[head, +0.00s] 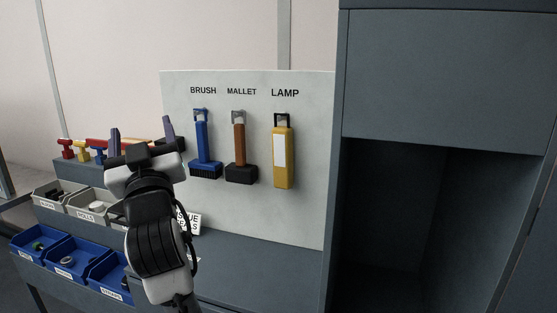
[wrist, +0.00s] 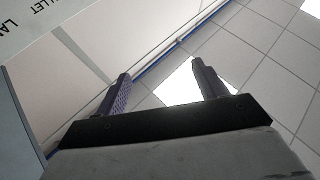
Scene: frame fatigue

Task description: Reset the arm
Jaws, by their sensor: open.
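My gripper (head: 142,138) is raised in front of the workbench, left of the tool board, in the head view. Its two fingers are apart with nothing between them.
A tool board (head: 300,215) holds a blue brush (head: 201,140), a mallet (head: 239,145) and a yellow lamp (head: 284,155). A dark cabinet (head: 440,75) with an open recess stands right. Blue bins (head: 62,262) and grey bins (head: 55,200) sit left.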

